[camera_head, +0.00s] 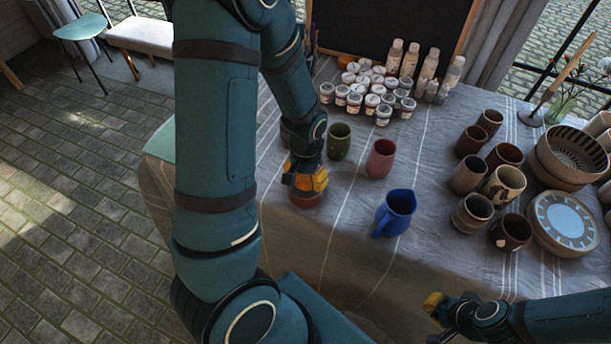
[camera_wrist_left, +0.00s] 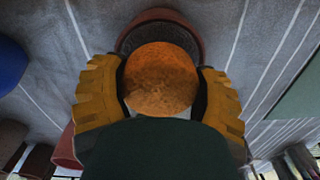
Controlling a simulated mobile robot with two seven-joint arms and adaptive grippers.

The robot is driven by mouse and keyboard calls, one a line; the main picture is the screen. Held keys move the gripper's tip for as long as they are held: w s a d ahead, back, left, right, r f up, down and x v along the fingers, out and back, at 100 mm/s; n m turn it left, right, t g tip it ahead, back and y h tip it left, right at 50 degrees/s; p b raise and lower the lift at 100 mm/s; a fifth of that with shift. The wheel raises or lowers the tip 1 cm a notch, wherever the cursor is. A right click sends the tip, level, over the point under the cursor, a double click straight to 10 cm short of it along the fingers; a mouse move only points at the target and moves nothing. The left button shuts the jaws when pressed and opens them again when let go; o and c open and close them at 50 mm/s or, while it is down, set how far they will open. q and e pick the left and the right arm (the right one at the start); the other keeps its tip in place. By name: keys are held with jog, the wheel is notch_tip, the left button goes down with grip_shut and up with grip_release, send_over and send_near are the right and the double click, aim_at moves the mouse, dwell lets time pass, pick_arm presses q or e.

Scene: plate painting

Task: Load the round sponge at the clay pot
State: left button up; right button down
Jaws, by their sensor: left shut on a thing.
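The round sponge (camera_wrist_left: 160,78) is orange and sits between the yellow fingers of my left gripper (camera_wrist_left: 160,95), which is shut on it. The clay pot (camera_wrist_left: 158,16) has a reddish-brown rim and a dark inside, and shows just beyond the sponge. In the head view, my left gripper (camera_head: 308,180) points down right over the clay pot (camera_head: 304,200), hiding most of it. I cannot tell whether the sponge touches the pot's inside. My right gripper (camera_head: 434,302) is low at the table's front edge, far from the pot; its fingers are too small to judge.
A green cup (camera_head: 339,141), a red cup (camera_head: 381,158) and a blue pitcher (camera_head: 395,213) stand right of the pot. Several paint jars (camera_head: 372,100) and bottles are at the back. Several brown cups (camera_head: 468,174) and a patterned plate (camera_head: 562,222) fill the right. The cloth's front middle is clear.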

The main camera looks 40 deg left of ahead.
pick_arm(q)
jog(key=shift+f+b, duration=0.4)
jog(key=shift+f, duration=0.15)
dwell(1.4)
jog(key=shift+r+p, duration=3)
jog(key=shift+r, duration=0.55)
jog(key=shift+f, duration=0.1)
